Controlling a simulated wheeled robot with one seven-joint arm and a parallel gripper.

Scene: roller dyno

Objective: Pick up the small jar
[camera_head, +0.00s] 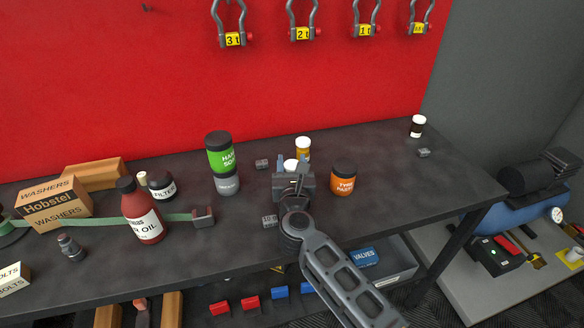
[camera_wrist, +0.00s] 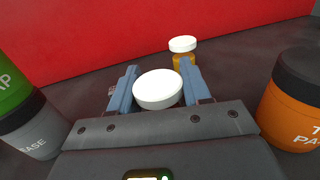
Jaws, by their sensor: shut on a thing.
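A small jar with a round white lid (camera_wrist: 158,89) is between the two blue fingers of my gripper (camera_wrist: 160,92). My gripper is shut on it. Only the lid shows in the wrist view; the body is hidden below it. In the head view the white lid (camera_head: 291,165) shows just beyond my gripper (camera_head: 294,172), above the dark bench. I cannot tell whether the jar touches the bench. A second jar, amber with a white lid (camera_head: 302,149), stands just behind; it also shows in the wrist view (camera_wrist: 183,46), apart from the held one.
An orange tub (camera_head: 343,181) stands close on the right. A green tub (camera_head: 219,152) above a grey tub (camera_head: 228,183) is on the left. Small metal blocks (camera_head: 262,164) lie nearby.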

